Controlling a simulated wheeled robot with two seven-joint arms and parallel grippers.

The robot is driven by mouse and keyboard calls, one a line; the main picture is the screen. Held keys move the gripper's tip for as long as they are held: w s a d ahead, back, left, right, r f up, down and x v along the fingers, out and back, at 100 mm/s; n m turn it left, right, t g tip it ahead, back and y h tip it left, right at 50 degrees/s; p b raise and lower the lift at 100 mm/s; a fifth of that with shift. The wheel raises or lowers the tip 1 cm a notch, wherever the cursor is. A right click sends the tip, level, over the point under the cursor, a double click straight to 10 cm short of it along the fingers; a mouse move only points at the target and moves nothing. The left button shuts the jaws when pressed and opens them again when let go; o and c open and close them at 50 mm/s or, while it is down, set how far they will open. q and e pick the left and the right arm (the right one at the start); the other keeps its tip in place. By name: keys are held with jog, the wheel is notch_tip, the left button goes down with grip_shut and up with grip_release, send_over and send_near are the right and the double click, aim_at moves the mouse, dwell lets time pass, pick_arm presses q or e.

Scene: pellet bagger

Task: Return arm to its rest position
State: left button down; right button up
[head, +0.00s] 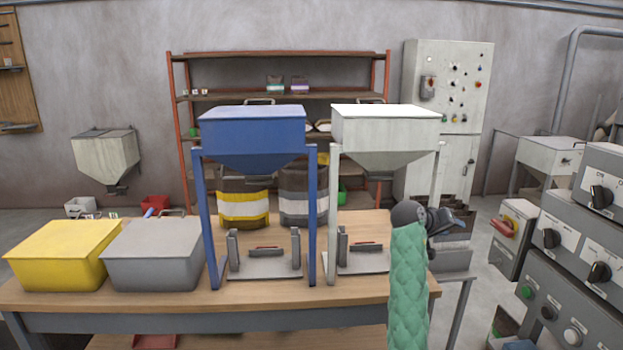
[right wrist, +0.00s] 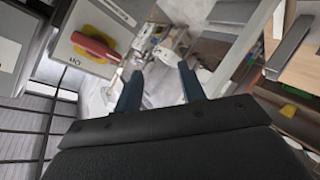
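My right gripper (head: 458,224) is at the right end of the workbench, on a forearm in a green quilted sleeve that rises from the bottom of the head view. In the right wrist view the two dark fingers of this gripper (right wrist: 160,82) stand apart with nothing between them. My left arm and left gripper are not in the head view.
A white hopper (head: 385,128) and a blue hopper (head: 252,130) stand on the wooden workbench (head: 345,288), left of my right arm. Yellow (head: 62,250) and grey (head: 155,252) bins are farther left. A red-handled switch box (head: 513,238) and control panels (head: 575,260) are at right.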

jog(key=s+a+f+n+t+y, duration=0.1)
jog(key=s+a+f+t+y, duration=0.35)
jog(key=a+f+y, duration=0.5)
jog(key=s+a+f+n+g+y, duration=0.2)
jog(key=s+a+f+n, duration=0.1)
jog(key=s+a+f, duration=0.95)
jog(key=s+f+g, duration=0.2)
jog(key=s+f, duration=0.7)
jog(key=s, duration=0.4)
jog(key=s+a+f+g+y, duration=0.1)
jog(key=s+f+g, duration=0.1)
jog(key=s+f, duration=0.6)
jog(key=s+f+g, duration=0.3)
jog(key=s+f, duration=0.6)
jog(key=s, duration=0.9)
jog(key=shift+s+a+f+n, duration=0.3)
jog(key=shift+s+a+n, duration=0.1)
jog(key=shift+d, duration=0.1)
